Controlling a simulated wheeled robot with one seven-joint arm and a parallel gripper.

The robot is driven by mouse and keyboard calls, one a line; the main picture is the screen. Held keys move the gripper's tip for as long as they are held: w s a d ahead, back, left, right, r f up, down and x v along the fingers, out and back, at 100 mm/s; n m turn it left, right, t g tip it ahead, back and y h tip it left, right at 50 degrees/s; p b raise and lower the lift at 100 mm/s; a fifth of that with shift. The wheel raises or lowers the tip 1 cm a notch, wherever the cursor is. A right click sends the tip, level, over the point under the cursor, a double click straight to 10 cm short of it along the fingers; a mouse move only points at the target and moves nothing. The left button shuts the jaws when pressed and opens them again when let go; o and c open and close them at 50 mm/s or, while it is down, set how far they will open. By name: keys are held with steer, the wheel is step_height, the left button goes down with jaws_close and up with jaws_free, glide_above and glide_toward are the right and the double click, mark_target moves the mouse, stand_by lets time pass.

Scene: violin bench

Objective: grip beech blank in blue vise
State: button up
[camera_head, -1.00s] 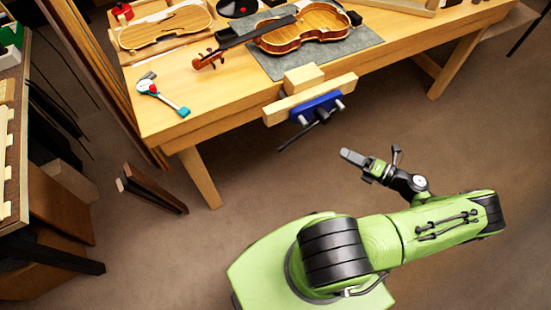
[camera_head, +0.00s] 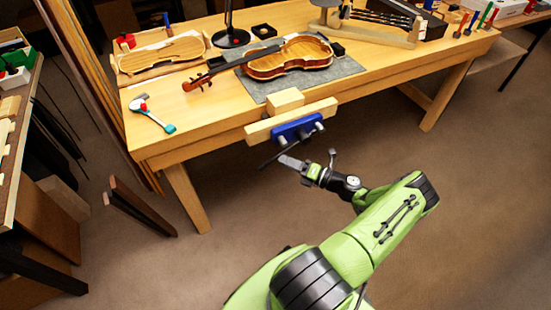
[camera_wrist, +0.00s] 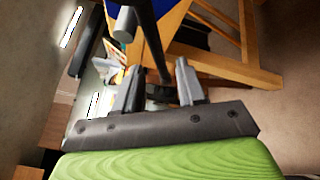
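The beech blank (camera_head: 285,100), a pale block, stands at the bench's front edge, just behind the wooden front jaw (camera_head: 262,130) of the blue vise (camera_head: 297,128). Whether the jaw presses on it, I cannot tell. The vise's dark handle bar (camera_head: 268,159) slants down below the blue body. My gripper (camera_head: 284,161) is just below and in front of the vise, close to this bar. In the wrist view, my gripper (camera_wrist: 158,68) is open, its fingers apart. The handle bar (camera_wrist: 150,42) appears between them in the picture; contact is unclear. The blank is not visible there.
A violin (camera_head: 290,58) lies on a grey mat (camera_head: 342,71) on the bench (camera_head: 205,115). A teal-ended tool (camera_head: 154,116) lies at its left. A bench leg (camera_head: 187,196) stands left of my gripper. The floor in front of the bench is clear.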

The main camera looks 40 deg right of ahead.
mark_target(276, 156)
steer(key=x, duration=0.5)
steer(key=shift+s, duration=0.1)
jaws_close()
